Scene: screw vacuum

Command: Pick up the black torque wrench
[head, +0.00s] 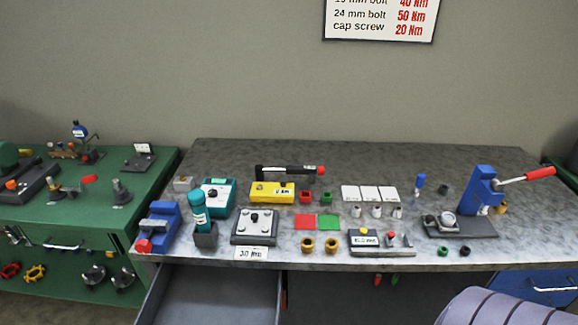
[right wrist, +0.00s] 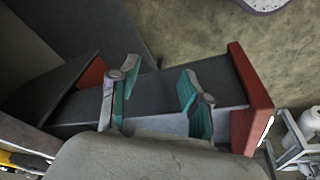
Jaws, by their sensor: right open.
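The black torque wrench (head: 285,171) lies at the back of the grey workbench, left of centre in the head view. It lies left to right, with a red end at its right. A yellow box stands just in front of it and may hide part of it. In the right wrist view my right gripper (right wrist: 157,85) is open, its two teal-padded fingers apart with nothing between them. The wrench does not show in that view. Neither gripper shows in the head view.
The bench (head: 350,150) is clear behind the wrench. Around it are the yellow box (head: 272,192), red and green blocks, white cards (head: 368,193) and a blue press (head: 478,190). A drawer (head: 212,295) stands open below. In the wrist view, a dark red-ended unit (right wrist: 252,95) lies beyond the fingers.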

